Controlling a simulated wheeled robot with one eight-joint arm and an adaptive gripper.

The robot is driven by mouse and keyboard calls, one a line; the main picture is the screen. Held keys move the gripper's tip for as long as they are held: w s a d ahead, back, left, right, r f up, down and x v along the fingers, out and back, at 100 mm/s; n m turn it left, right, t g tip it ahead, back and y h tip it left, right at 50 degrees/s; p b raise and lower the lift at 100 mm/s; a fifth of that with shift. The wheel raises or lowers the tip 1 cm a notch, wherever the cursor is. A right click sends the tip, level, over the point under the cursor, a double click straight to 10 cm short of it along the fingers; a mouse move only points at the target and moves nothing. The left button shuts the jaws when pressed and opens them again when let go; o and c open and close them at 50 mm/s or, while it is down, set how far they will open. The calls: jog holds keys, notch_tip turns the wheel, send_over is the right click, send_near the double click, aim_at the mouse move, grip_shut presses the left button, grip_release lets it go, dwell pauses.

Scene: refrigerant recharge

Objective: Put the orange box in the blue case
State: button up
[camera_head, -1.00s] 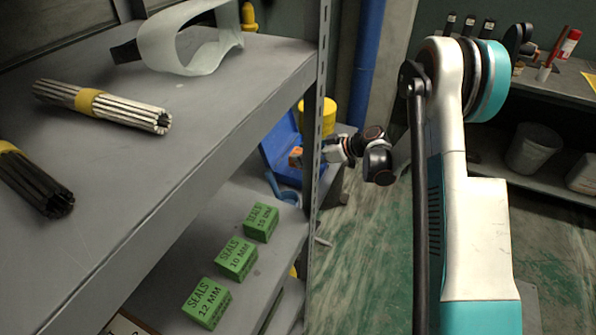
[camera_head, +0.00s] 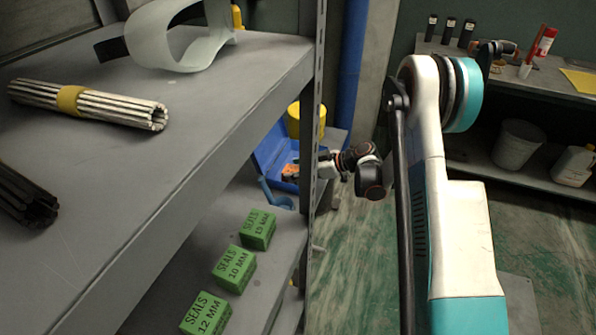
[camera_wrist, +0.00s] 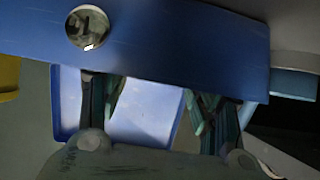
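The blue case (camera_head: 268,152) stands open beyond the shelf post in the head view. A small orange patch, seemingly the orange box (camera_head: 290,171), shows low in the case, right at the tip of my gripper (camera_head: 303,170). In the wrist view, a blue wall (camera_wrist: 160,40) of the case with a round metal lock crosses in front of my fingertips and hides them. The finger sides of my gripper (camera_wrist: 155,105) stand apart, with pale blue surface visible between them. No orange shows there, so I cannot tell whether the fingers grip the box.
The shelf's upright post (camera_head: 313,130) stands close to my gripper. Green seal boxes (camera_head: 235,268) line the lower shelf board. A yellow container (camera_head: 306,121) stands behind the case. A blue hook-like thing (camera_head: 275,195) lies before it.

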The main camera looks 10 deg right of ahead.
dwell(0.3)
jog(key=shift+d+r, duration=0.1)
jog(key=shift+r, duration=0.1)
jog(key=p+v, duration=0.3)
jog(key=v, duration=0.8)
jog(key=shift+s+d+p, duration=0.25)
jog(key=shift+d+p, duration=0.05)
jog(key=shift+p, duration=0.05)
